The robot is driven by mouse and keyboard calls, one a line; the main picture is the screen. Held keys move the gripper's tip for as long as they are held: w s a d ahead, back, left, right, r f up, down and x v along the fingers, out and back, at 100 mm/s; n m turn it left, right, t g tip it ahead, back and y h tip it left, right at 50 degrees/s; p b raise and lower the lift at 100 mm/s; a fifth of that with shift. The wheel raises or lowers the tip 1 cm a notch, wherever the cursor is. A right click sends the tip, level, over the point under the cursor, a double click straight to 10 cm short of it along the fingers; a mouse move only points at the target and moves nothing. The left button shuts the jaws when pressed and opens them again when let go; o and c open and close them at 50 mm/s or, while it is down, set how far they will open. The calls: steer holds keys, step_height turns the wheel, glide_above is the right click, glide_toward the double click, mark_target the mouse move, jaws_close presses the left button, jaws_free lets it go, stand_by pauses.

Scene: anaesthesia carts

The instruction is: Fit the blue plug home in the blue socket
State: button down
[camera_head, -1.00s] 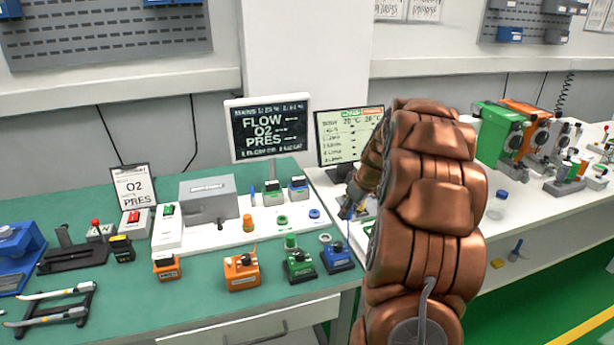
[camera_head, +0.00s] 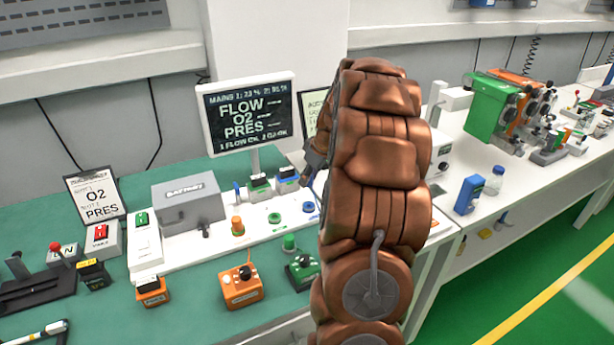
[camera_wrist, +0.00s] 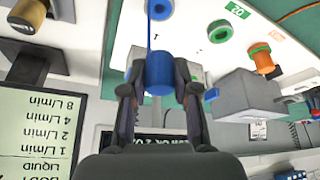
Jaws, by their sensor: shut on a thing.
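My gripper (camera_wrist: 158,92) is shut on the blue plug (camera_wrist: 158,70), a short blue cylinder, in the wrist view. A thin blue line runs up from the plug. The blue socket (camera_wrist: 160,9), a blue ring on the white panel, lies just above the plug at the top edge of that view. The plug appears apart from it; the exact gap is hard to judge. In the head view the blue socket (camera_head: 309,207) shows at the right end of the ring row, left of my arm. There my gripper (camera_head: 314,158) is partly hidden, and the plug cannot be made out.
A green ring (camera_head: 274,218) and an orange plug (camera_head: 238,226) stand left of the blue socket. Green and blue blocks (camera_head: 287,180) stand behind. A monitor (camera_head: 248,115) rises at the back. Orange (camera_head: 241,286) and green (camera_head: 303,271) knob boxes stand in front.

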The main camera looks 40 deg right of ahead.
steer(key=shift+s+f+b, duration=0.15)
steer(key=shift+b, duration=0.5)
steer(key=b, duration=0.4)
glide_above(306, 204)
steer(key=s, duration=0.1)
steer(key=shift+s+f, duration=0.2)
steer(key=shift+f, duration=2.55)
steer(key=shift+p, duration=0.3)
steer(key=shift+b, duration=1.25)
steer(key=shift+f+b, duration=0.7)
steer(key=shift+f, duration=0.35)
steer(key=c, duration=0.8)
jaws_free()
steer(key=shift+r, duration=0.1)
steer(key=v, duration=1.2)
steer(key=shift+d, duration=0.1)
